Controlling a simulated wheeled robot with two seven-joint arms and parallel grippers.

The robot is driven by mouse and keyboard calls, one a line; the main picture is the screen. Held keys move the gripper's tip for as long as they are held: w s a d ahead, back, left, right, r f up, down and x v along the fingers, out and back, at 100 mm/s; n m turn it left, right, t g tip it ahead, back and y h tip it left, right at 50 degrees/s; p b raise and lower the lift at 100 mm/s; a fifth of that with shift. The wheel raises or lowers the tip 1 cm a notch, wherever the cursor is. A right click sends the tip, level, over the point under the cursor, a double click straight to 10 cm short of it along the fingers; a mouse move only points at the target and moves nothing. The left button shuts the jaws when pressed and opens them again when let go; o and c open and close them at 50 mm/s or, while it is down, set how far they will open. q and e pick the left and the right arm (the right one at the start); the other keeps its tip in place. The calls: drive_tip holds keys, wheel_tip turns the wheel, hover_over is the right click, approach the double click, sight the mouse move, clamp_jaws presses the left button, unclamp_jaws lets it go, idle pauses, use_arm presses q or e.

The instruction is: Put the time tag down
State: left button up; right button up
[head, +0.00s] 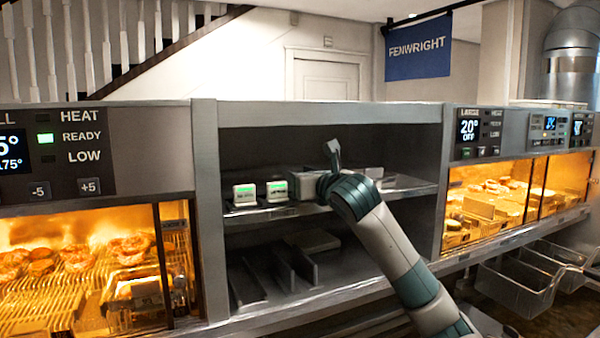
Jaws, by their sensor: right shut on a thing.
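Two small white time tags with green displays are at the upper shelf of the middle cabinet. The left time tag (244,195) stands upright on the shelf, apart from my gripper. The right time tag (277,191) is beside it, at the tip of my right gripper (291,187), which reaches in from the right and is shut on it. This tag is upright and at shelf level; I cannot tell whether its base touches the shelf (402,187). The fingers are small and partly hidden by the tag. My left gripper is out of view.
A lower bay with dividers (285,270) lies under the shelf. Lit food cabinets stand at left (80,265) and right (510,200).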

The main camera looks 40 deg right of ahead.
drive_tip(key=shift+f, duration=0.3)
drive_tip(key=shift+f, duration=0.1)
drive_tip(key=shift+f, duration=0.1)
drive_tip(key=o, duration=0.7)
drive_tip(key=shift+o, duration=0.2)
